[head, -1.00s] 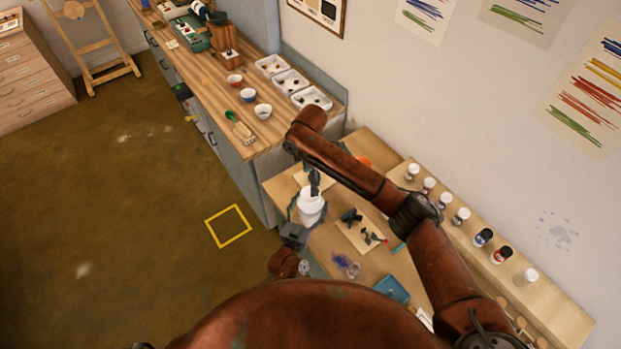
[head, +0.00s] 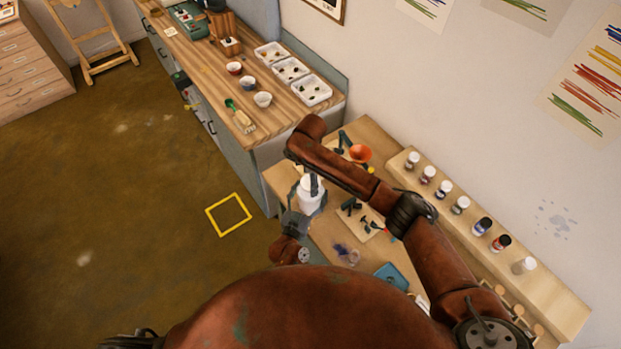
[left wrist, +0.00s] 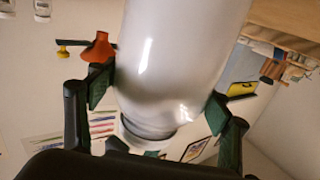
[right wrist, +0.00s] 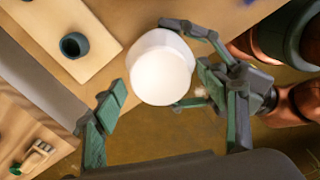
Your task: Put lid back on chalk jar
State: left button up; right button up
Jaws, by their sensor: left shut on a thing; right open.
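A white jar (head: 311,197) stands upright above the small table, held at its side by my left gripper (head: 298,206). In the left wrist view the jar body (left wrist: 180,50) fills the space between the left fingers, with a narrower white rim (left wrist: 145,130) at one end. The right wrist view looks down on its round white top (right wrist: 162,80); I cannot tell whether this is a separate lid.
An orange funnel (head: 360,153) stands behind my right arm. A board with dark pieces (head: 376,222) and a blue item (head: 391,276) lie close by. A shelf with several small jars (head: 481,227) runs along the wall. A counter with white trays (head: 311,90) is at the back.

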jog(key=shift+c, duration=0.3)
jog(key=c, duration=1.2)
jog(key=shift+o, duration=0.2)
jog(key=m, duration=0.5)
jog(key=shift+a+m, duration=0.1)
jog(key=shift+m, duration=0.3)
jog(key=m, duration=0.5)
jog(key=shift+m, duration=0.3)
jog(key=o, duration=1.4)
notch_tip(320, 180, up, 12)
